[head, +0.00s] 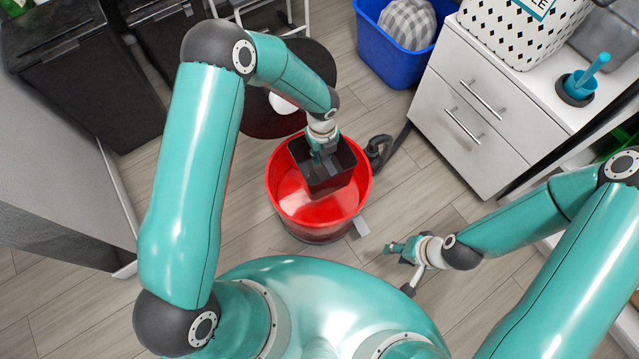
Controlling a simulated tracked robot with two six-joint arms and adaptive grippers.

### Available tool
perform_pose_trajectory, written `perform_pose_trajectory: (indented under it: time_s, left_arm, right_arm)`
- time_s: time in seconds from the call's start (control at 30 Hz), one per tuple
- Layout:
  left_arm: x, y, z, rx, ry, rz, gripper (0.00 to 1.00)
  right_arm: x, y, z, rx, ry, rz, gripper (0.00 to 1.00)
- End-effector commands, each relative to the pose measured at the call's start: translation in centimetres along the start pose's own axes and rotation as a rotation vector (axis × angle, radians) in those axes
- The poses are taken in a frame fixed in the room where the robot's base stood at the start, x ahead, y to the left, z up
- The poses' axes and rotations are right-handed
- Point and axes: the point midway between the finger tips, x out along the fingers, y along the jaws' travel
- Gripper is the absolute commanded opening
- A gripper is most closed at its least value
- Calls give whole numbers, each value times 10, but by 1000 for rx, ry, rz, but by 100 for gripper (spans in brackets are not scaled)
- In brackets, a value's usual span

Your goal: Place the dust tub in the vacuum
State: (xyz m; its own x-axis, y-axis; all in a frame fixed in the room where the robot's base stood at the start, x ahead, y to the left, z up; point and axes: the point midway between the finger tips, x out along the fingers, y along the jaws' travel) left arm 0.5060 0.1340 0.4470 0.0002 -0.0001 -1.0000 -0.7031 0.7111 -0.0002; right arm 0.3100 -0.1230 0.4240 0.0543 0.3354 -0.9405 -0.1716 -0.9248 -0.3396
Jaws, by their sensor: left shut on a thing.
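The dust tub (326,170) is a dark, open-topped box. My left gripper (321,153) is shut on its wall. The vacuum (287,205) is a round red body, open at the top, on the floor in the middle of the head view. The tub is over the vacuum's opening, toward its upper right side, and looks tilted. I cannot tell whether it touches the inside. My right gripper (398,249) is to the lower right of the vacuum, apart from it. Its fingers are too small to read.
A dark hose (378,150) lies at the vacuum's upper right. A dark round mat (262,118) is behind. A blue bin (382,52) and a white drawer cabinet (480,115) stand at upper right. Black bins (92,85) stand at upper left.

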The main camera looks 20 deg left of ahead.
Motion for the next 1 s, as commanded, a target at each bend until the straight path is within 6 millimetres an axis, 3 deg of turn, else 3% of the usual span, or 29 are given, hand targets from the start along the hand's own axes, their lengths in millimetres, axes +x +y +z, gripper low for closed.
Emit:
perform_pose_trajectory:
  time_s: [0.43, 0.57, 0.83, 1.0]
  left_arm:
    - [117, 13, 6, -34, 3, 3, 0]
    - [136, 13, 6, -36, 2, 1, 0]
    - [154, 14, 7, -36, 1, 2, 0]
    - [180, 14, 6, -38, 2, 3, 0]
  right_arm:
    - [33, 12, 0, 0, 0, 0, 40]
    - [37, 13, 0, 0, 0, 0, 40]
    - [41, 15, 0, 0, 0, 0, 40]
    - [48, 17, 0, 0, 0, 0, 40]
